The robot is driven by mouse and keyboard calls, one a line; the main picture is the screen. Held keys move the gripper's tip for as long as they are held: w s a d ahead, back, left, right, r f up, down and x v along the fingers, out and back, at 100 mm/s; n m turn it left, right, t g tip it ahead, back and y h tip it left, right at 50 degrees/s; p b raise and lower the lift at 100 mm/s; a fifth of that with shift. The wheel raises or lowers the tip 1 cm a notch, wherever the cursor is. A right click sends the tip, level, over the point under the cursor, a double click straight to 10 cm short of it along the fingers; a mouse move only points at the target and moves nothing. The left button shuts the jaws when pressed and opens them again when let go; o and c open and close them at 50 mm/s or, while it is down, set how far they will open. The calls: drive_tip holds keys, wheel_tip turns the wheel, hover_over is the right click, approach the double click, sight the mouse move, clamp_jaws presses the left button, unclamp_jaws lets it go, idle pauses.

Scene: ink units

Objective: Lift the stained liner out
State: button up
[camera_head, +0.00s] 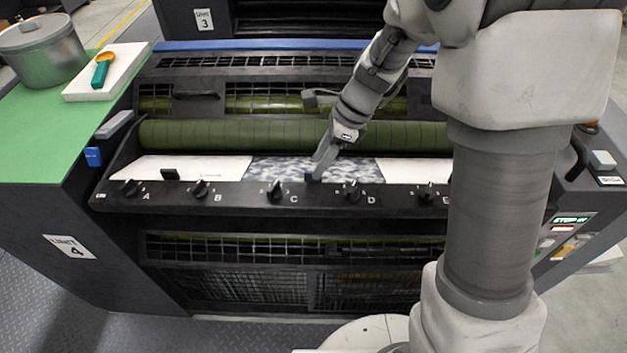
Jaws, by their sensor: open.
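The stained liner (278,167) lies in the trough in front of the green roller. It is mottled blue-grey and dark, and sits between a clean white liner on the left (205,167) and another on the right (410,170). My gripper (316,172) reaches down from the upper right to the liner's front edge, at a small black tab (312,178). The jaws are open; the fingers partly hide the liner, and I cannot tell whether they touch the tab.
The green roller (230,134) runs close behind the liners. A black front rail (240,197) carries several knobs lettered from A. A metal pot (42,58) and a white block with a green-and-orange tool (103,70) stand on the green top at left. My arm hides the right side.

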drive_tip(key=x, duration=0.2)
drive_tip(key=shift+a+f, duration=0.15)
drive_tip(key=shift+f, duration=0.15)
clamp_jaws()
drive_tip(key=shift+r, duration=0.1)
idle(1.1)
